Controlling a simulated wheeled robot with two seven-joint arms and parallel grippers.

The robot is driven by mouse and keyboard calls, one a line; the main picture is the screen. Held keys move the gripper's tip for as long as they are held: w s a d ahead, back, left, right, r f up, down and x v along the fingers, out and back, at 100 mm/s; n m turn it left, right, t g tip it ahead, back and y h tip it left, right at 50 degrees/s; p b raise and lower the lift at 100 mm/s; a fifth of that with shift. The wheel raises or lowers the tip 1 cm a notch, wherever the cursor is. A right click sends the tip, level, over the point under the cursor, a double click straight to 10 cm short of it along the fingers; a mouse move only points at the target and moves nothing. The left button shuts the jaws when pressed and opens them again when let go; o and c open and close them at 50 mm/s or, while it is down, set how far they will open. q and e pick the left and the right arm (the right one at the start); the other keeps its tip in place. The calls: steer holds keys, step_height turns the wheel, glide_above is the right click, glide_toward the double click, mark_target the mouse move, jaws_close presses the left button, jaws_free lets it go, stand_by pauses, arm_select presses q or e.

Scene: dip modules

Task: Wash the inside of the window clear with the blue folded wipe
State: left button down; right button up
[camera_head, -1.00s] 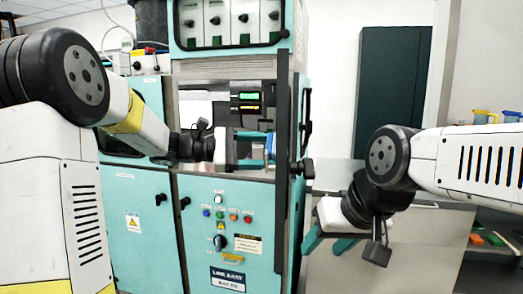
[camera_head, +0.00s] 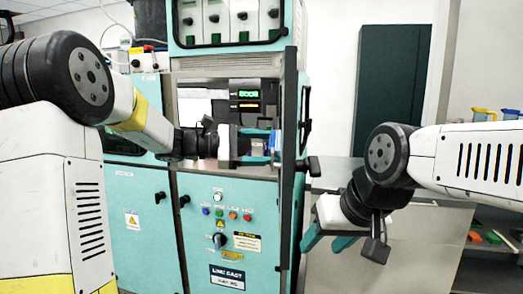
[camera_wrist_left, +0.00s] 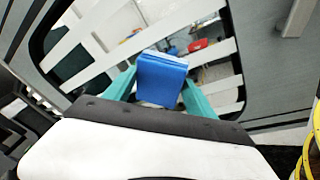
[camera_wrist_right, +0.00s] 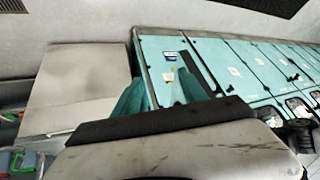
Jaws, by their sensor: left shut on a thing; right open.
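The blue folded wipe (camera_wrist_left: 162,80) is held between the teal fingers of my left gripper (camera_wrist_left: 158,92) in the left wrist view. In the head view my left gripper (camera_head: 254,143) is at the machine's opening, with the wipe (camera_head: 273,143) beside the inner side of the open door. The door (camera_head: 289,150) is seen nearly edge-on there. Its window (camera_wrist_left: 215,50) fills the space behind the wipe in the left wrist view, crossed by several whitish bands with clear glass between. I cannot tell whether wipe and glass touch. My right gripper (camera_head: 327,241) is open and empty.
The teal machine (camera_head: 150,215) has a control panel (camera_head: 228,215) below the opening. A grey bench (camera_head: 430,225) stands at the right, behind my right arm. A dark cabinet (camera_head: 390,80) stands behind. The right wrist view shows teal cabinets (camera_wrist_right: 235,65).

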arm_select(q)
steer(key=shift+w, duration=0.15)
steer(key=shift+w+a, duration=0.2)
steer(key=shift+a, duration=0.75)
steer(key=shift+w+a, duration=0.25)
steer(key=shift+a, duration=0.7)
steer(key=shift+w+a, duration=0.2)
steer(key=shift+a, duration=0.75)
steer(key=a, duration=0.3)
steer(key=shift+w, duration=0.35)
steer(key=shift+s, duration=0.1)
